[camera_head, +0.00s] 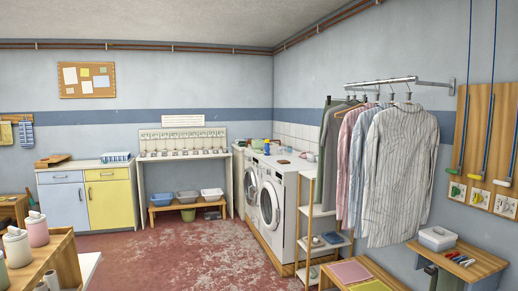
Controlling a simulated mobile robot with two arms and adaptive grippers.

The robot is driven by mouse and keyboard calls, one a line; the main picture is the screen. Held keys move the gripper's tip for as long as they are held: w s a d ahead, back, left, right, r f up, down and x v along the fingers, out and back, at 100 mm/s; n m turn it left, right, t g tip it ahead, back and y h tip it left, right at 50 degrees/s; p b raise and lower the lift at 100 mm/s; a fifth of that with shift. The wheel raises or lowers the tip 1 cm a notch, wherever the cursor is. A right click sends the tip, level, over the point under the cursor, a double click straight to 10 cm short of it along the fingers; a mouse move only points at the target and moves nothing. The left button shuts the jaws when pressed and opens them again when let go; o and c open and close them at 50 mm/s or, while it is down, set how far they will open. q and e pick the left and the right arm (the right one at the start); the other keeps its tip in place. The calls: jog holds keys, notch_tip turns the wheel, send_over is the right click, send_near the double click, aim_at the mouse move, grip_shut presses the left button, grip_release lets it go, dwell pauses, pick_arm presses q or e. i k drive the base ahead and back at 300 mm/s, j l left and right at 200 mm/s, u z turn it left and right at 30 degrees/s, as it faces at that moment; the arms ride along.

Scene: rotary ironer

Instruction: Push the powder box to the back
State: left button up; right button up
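I cannot make out for certain which object is the powder box. Several small items stand on top of the two white washing machines (287,222) in the back right corner. Among them are a green item (257,144) and a blue item (276,142), both too small to identify. Neither of my grippers is in view.
A rail of hanging shirts (398,165) and a white shelf stand (325,247) are right of the machines. A yellow and blue cabinet (108,203) stands at the left. A bench with bottles (50,262) is front left. The red floor (190,252) between is clear.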

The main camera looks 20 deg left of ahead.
aim_at(257, 144)
jog(key=i+j+u, duration=0.3)
jog(key=u, duration=0.15)
jog(key=i+u, duration=0.4)
jog(key=i, duration=0.15)
jog(key=i+u, duration=0.45)
jog(key=i, duration=2.1)
jog(key=i+z, duration=0.15)
jog(key=i, duration=0.4)
jog(key=i+z, duration=0.15)
jog(key=i, duration=0.4)
jog(key=i+j+z, duration=0.1)
jog(key=i, duration=0.45)
jog(key=i+j+z, duration=0.15)
jog(key=i+j, duration=0.15)
jog(key=i, duration=1.95)
jog(key=j+u, duration=0.05)
